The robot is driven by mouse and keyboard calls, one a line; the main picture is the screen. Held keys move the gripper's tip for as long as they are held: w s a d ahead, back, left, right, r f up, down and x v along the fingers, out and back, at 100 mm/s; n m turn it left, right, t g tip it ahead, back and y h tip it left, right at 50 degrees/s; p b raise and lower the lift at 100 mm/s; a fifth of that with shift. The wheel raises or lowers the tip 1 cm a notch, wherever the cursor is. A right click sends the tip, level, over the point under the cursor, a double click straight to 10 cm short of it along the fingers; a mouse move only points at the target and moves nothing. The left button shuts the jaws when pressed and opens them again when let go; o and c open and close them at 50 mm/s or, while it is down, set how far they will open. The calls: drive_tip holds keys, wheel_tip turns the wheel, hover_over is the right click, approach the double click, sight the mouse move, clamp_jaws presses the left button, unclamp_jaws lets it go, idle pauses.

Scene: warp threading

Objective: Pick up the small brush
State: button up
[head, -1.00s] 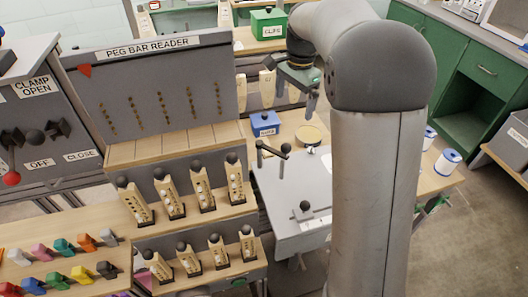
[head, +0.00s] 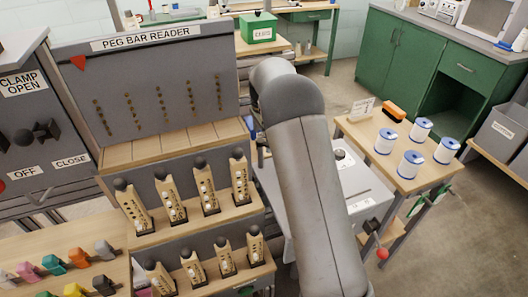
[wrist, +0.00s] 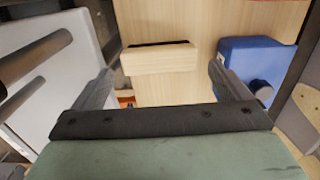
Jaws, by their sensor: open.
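My gripper (wrist: 160,72) is open, with nothing visibly held. A scrap of orange (wrist: 126,102) shows by the left finger. In the head view my gripper is hidden behind my arm.
A blue box with a dark knob (wrist: 248,68) stands close to the right finger. A grey panel with dark rods (wrist: 50,80) is at the left. White-and-blue spools (head: 413,163) stand on the side table (head: 380,150). The peg bar reader (head: 150,85) stands left of my arm.

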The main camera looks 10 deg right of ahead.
drive_tip(key=shift+d+f, duration=0.15)
drive_tip(key=shift+f, duration=1.35)
drive_tip(key=shift+d+f, duration=0.15)
drive_tip(key=shift+f, duration=1.35)
drive_tip(key=c, duration=0.7)
drive_tip(key=shift+c, duration=0.2)
wheel_tip(320, 180, up, 10)
drive_tip(key=shift+r, duration=0.1)
